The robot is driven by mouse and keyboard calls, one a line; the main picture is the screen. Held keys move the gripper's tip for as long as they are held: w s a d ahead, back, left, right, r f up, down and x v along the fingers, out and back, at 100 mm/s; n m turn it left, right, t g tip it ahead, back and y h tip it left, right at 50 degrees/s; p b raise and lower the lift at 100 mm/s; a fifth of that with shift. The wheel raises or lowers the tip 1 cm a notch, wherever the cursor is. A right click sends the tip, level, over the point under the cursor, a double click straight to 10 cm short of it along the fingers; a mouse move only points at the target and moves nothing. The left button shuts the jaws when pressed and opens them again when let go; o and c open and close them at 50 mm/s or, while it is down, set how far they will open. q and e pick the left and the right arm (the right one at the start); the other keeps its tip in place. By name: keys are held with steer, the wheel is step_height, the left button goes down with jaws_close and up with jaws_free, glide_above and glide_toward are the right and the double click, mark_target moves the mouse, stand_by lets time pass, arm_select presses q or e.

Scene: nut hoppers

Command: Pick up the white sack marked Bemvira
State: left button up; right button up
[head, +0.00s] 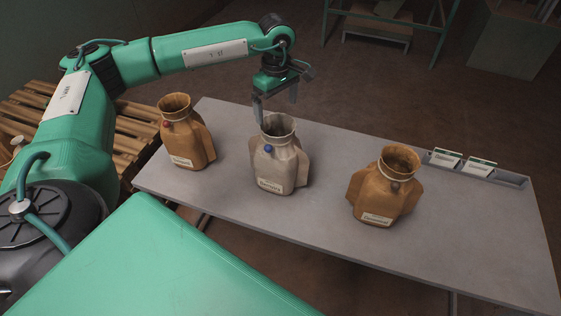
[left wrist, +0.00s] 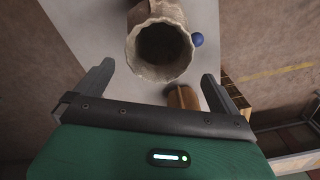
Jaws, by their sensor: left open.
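The white sack (head: 280,165) stands upright in the middle of the grey table, open at the top, with a blue ball at its neck and a pale label low on its front. The label's print is too small to read surely. My left gripper (head: 275,105) points down just above and behind the sack's mouth, open and empty. In the left wrist view the sack's round mouth (left wrist: 160,50) lies ahead of and between the two spread fingers of the left gripper (left wrist: 155,80), not visibly gripped. My right gripper is not in view.
A brown sack with a red ball (head: 188,140) stands to the left and another brown sack (head: 383,190) to the right. A grey tray with cards (head: 512,179) sits at the table's right end. A wooden pallet (head: 130,130) lies beyond the left end. The table (head: 230,210) is clear between the sacks.

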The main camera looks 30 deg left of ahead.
mark_target(278, 156)
arm_select(q)
step_height(278, 156, down, 4)
steer(key=shift+w+p, duration=0.1)
steer(key=shift+p, duration=0.25)
steer(key=shift+f, duration=0.2)
steer(key=shift+f+p, duration=0.2)
steer(key=shift+p, duration=0.1)
step_height(278, 156, down, 4)
steer(key=shift+d+f+p, duration=0.1)
steer(key=shift+f+p, duration=0.05)
steer(key=shift+p, duration=0.85)
steer(key=shift+f, duration=0.25)
steer(key=c, duration=1.1)
steer(key=shift+r, duration=0.15)
